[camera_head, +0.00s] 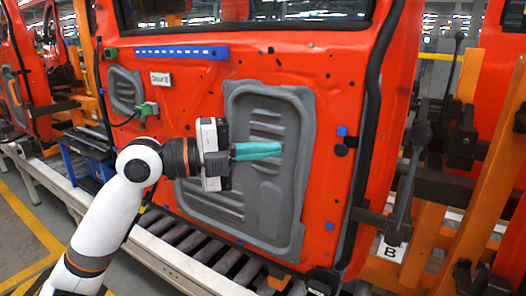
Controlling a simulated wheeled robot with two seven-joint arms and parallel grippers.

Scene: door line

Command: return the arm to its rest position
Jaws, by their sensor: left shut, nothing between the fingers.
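My left arm comes in from the lower left, white with dark and orange bands. Its gripper (279,149) has teal fingers, which are shut with nothing between them. It points right, in front of the grey panel (288,205) on the orange-red door (200,98). Whether the fingertips touch the panel, I cannot tell. My right arm and gripper are not in view.
The door stands upright on a roller conveyor (190,262). A blue strip (180,52) and a white label (160,79) are on it. Black clamp levers (406,190) on an orange frame stand at the right. Yellow-lined floor (25,235) lies open at lower left.

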